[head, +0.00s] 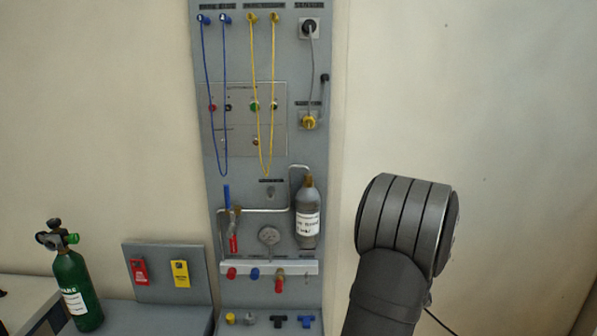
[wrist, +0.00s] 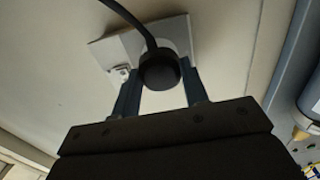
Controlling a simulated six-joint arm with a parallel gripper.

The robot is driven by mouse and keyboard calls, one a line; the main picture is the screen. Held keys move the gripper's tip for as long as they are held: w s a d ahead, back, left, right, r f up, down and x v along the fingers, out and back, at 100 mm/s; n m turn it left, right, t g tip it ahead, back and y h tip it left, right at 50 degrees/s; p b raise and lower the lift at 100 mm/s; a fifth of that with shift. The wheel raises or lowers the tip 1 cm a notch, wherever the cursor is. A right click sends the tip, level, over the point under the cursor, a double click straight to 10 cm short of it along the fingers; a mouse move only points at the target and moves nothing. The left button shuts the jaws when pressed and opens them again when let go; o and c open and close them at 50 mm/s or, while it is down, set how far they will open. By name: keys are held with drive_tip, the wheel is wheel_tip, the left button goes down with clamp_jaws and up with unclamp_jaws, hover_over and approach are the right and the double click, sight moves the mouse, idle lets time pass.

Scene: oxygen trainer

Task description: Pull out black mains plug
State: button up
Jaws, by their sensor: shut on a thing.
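The black mains plug (wrist: 160,72) is in the wrist view, in front of a white wall socket plate (wrist: 118,46). Its black cable (wrist: 122,12) runs up and left. My gripper (wrist: 159,76) is shut on the plug, with one blue-grey finger on each side. I cannot tell whether the plug is fully seated or slightly out. The head view shows neither plug nor gripper; my arm covers part of the wall at right, and a thin black cable (head: 438,320) shows beside it.
The grey panel (head: 262,190) carries looped blue and yellow cords, a grey bottle (head: 307,215) and another black plug (head: 309,27) at its top. A green cylinder (head: 77,285) stands at lower left. The wall right of my arm is bare.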

drive_tip(key=shift+s, duration=1.7)
drive_tip(key=o, duration=1.4)
drive_tip(key=s, duration=1.7)
drive_tip(key=shift+s, duration=0.25)
drive_tip(key=shift+w, duration=0.15)
drive_tip(key=w, duration=1.7)
drive_tip(key=shift+w, duration=0.15)
